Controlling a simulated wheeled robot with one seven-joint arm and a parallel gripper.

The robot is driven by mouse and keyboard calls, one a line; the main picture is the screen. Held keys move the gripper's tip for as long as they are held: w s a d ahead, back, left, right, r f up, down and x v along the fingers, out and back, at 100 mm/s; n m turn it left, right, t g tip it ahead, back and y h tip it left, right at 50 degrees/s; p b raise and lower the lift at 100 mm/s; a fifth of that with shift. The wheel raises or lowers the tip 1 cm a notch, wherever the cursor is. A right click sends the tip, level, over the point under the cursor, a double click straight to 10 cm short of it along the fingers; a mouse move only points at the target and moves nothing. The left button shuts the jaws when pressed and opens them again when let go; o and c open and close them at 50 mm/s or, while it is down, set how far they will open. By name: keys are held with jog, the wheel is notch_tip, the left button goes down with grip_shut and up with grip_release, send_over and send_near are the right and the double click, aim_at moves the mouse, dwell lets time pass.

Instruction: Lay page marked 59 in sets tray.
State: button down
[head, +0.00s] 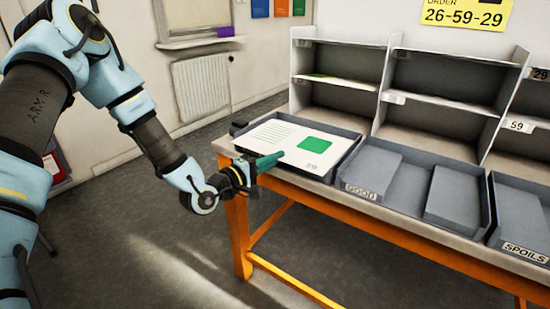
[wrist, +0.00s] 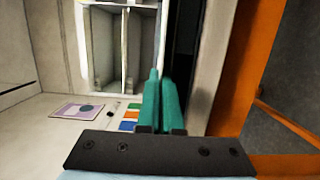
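The page marked 59 (head: 290,142) is a white sheet with grey text lines and a green square. It lies flat in or just over the dark left tray (head: 348,152) on the table; I cannot tell whether it rests on the tray's bottom. No label shows on this tray. My gripper (head: 268,161) is at the tray's near left side, its green fingers at the page's near edge. In the wrist view the fingers (wrist: 160,98) are almost together, with the page seen edge-on (wrist: 162,38) as a thin white strip between them.
The GOOD tray (head: 378,198) and the SPOILS tray (head: 525,240) stand to the right on the orange-legged table (head: 240,235). A grey shelf rack (head: 388,85) stands behind, with a 59 label on it. A yellow sign (head: 462,13) reads 26-59-29. Open floor lies in front.

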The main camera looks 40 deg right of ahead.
jog(key=c, duration=1)
grip_release()
